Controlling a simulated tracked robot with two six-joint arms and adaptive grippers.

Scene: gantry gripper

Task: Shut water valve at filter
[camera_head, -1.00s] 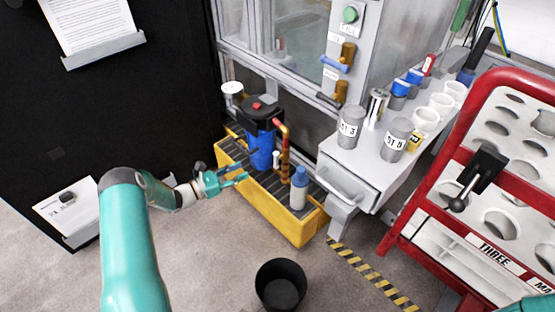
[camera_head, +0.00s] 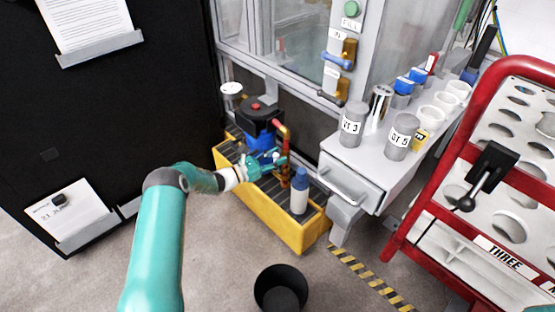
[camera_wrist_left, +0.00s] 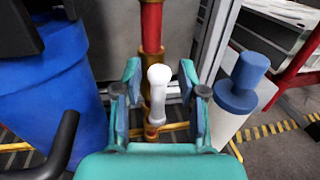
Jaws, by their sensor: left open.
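The water filter has a blue housing with a black head (camera_head: 258,112) and stands in the yellow tray. Its blue housing (camera_wrist_left: 45,95) fills the left of the left wrist view. A red and brass pipe (camera_head: 285,140) runs down beside it. A white valve handle (camera_wrist_left: 158,88) stands upright in front of this pipe (camera_wrist_left: 151,25). My left gripper (camera_head: 277,162) is open at the pipe. In the left wrist view its fingers (camera_wrist_left: 159,78) appear one on each side of the handle, with gaps. I cannot tell how deep the handle lies between them. My right gripper is out of view.
A white bottle with a blue cap (camera_head: 300,190) stands close right of my left gripper. The yellow tray (camera_head: 262,212) has a raised rim. A black bin (camera_head: 281,288) stands on the floor in front. A drawer bench (camera_head: 350,185) is to the right.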

